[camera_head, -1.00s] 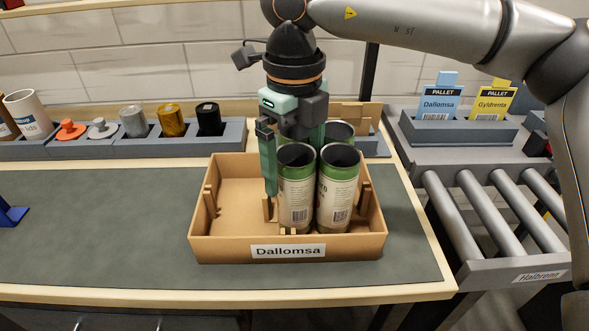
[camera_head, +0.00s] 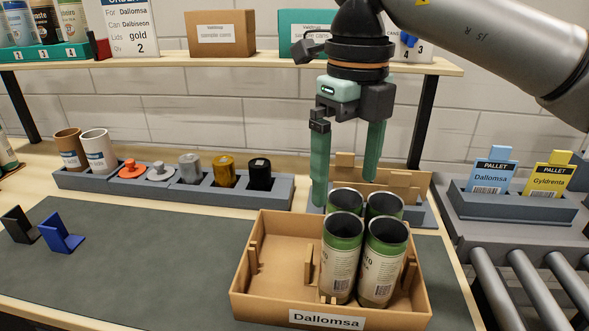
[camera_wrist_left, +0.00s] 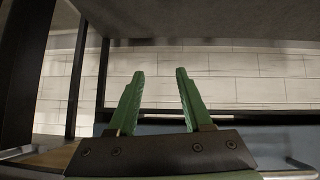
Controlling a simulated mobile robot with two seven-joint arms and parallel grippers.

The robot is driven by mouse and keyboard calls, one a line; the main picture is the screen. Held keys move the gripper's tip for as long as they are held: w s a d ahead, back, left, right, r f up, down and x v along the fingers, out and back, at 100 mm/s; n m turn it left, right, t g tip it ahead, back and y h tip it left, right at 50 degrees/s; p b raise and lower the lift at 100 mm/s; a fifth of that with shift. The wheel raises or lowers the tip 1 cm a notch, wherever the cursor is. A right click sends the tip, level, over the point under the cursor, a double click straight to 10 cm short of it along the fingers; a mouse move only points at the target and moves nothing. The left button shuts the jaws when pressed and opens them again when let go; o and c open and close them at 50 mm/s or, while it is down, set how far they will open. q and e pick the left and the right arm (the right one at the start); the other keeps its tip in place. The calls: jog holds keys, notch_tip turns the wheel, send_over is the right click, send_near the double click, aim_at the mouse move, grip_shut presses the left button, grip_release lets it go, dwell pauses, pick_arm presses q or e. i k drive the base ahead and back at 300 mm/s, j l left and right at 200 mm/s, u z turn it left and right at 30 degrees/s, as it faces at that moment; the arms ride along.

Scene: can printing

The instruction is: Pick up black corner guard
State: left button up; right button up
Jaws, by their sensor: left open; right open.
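The black corner guard (camera_head: 20,225) stands on the grey mat at the far left of the head view, next to a blue corner guard (camera_head: 61,233). My right gripper (camera_head: 346,200) is open and empty, fingers pointing down, above and behind the box labelled Dallomsa (camera_head: 270,293). It is far to the right of the black guard. My left gripper (camera_wrist_left: 156,98) shows only in the left wrist view; its green fingers are apart with nothing between them. The left wrist view shows no corner guard.
The Dallomsa box holds several green-topped cans (camera_head: 385,262) on its right side. A grey holder (camera_head: 75,181) with cans and lids stands along the back. A shelf (camera_head: 240,58) runs above. The mat (camera_head: 150,265) between guards and box is clear.

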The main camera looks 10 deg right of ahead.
aim_at(16, 222)
jog(key=u, duration=1.3)
jog(key=i+j+z, duration=0.15)
jog(key=i+j, duration=0.15)
jog(key=i+j+z, duration=0.15)
jog(key=i+j, duration=0.15)
jog(key=i+j+z, duration=0.1)
jog(key=i+j, duration=0.15)
jog(key=j, duration=0.2)
jog(key=i+j+z, duration=0.15)
jog(key=j, duration=0.25)
jog(key=i+j+z, duration=0.15)
jog(key=i+j, duration=0.2)
